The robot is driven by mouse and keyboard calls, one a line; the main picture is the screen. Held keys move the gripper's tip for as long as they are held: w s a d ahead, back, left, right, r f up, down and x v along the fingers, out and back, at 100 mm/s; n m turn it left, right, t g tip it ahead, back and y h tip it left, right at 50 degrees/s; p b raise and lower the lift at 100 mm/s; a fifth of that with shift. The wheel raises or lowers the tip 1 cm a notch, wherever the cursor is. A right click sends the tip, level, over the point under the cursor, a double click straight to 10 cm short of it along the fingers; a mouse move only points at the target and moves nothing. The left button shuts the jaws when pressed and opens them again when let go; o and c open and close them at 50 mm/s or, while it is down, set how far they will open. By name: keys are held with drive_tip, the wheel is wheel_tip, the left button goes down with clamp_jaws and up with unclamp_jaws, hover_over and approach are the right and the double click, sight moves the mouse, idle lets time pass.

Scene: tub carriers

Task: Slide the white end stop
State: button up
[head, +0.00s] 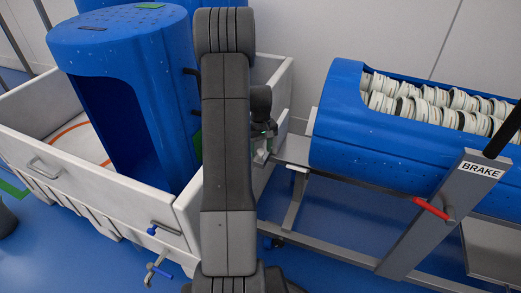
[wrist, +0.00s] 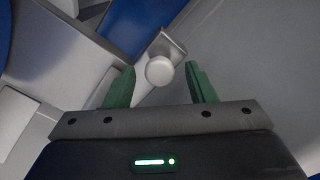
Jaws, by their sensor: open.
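In the wrist view a round white knob (wrist: 159,71), which looks like the end stop, sits on a pale metal bracket (wrist: 160,45). My gripper (wrist: 160,85) is open, its two green fingers on either side of the knob with gaps, apparently not touching it. I cannot tell how far beyond the fingertips the knob is. In the head view my gripper (head: 264,143) is at the near end of the grey rail of the brake stand, partly hidden by my arm. A small white piece (head: 297,168) shows at the rail's edge; I cannot tell if it is the same stop.
A blue tub (head: 410,130) full of white rings lies on the metal carrier (head: 330,177) with a red-handled BRAKE lever (head: 431,208). At left a white bin (head: 40,165) holds an upright blue tub (head: 130,70). Blue floor (head: 330,225) shows below the carrier.

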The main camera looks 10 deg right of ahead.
clamp_jaws()
drive_tip(key=s+d+p, duration=0.1)
drive_tip(key=s+d, duration=0.4)
drive_tip(key=d, duration=0.2)
drive_tip(key=shift+d, duration=0.1)
unclamp_jaws()
drive_tip(key=shift+r, duration=0.1)
wheel_tip(320, 180, up, 14)
drive_tip(key=p, duration=0.4)
drive_tip(key=shift+p, duration=0.3)
drive_tip(key=shift+c, duration=0.2)
